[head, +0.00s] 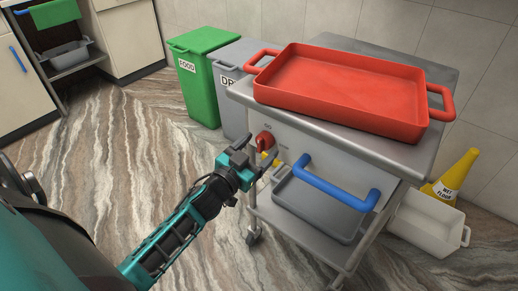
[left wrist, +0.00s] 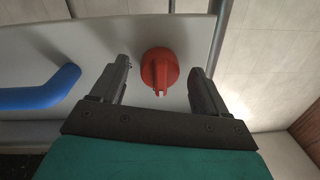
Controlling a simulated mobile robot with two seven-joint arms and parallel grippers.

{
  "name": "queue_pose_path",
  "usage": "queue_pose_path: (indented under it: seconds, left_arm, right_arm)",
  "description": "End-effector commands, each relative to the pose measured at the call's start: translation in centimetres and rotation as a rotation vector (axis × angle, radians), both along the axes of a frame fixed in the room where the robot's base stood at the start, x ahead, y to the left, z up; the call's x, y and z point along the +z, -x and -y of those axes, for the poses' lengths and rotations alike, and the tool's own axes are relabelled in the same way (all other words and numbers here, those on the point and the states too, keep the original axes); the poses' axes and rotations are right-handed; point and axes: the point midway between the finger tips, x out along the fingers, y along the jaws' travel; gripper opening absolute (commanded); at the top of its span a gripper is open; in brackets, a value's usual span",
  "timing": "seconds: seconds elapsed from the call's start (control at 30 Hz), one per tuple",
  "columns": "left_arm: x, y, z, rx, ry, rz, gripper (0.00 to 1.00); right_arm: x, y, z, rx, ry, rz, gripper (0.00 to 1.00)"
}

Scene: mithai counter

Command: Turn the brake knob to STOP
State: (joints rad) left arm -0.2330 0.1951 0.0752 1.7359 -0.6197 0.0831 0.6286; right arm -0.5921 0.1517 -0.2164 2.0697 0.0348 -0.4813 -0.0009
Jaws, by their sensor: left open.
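The red brake knob (head: 264,141) is on the front panel of the metal cart (head: 415,155), near its left end, with small marking above it and a yellow patch below it. In the left wrist view the knob (left wrist: 159,70) shows as a round red dial with a raised grip. My left gripper (head: 256,155) is open in front of the panel, close to the knob. In the left wrist view its two fingers (left wrist: 159,80) stand on either side of the knob with gaps, and I see no contact. My right gripper is not in view.
A red tray (head: 340,85) lies on the cart top. A blue handle (head: 335,183) sticks out to the right of the knob, also in the left wrist view (left wrist: 40,92). A green bin (head: 199,95), a grey bin (head: 228,75) and a yellow wet-floor sign (head: 455,175) stand around the cart.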

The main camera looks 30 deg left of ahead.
Motion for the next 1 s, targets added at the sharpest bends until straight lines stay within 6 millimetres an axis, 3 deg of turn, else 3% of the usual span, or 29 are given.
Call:
queue_pose_path:
  seconds: [0.43,1.0]
  left_arm:
    - [0.01,-0.91,0.0,0.001,0.0,-0.001,0.74]
    - [0.01,-0.88,0.0,0.0,0.0,0.0,0.19]
  right_arm:
    - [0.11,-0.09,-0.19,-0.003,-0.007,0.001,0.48]
    - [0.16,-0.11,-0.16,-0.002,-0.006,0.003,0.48]
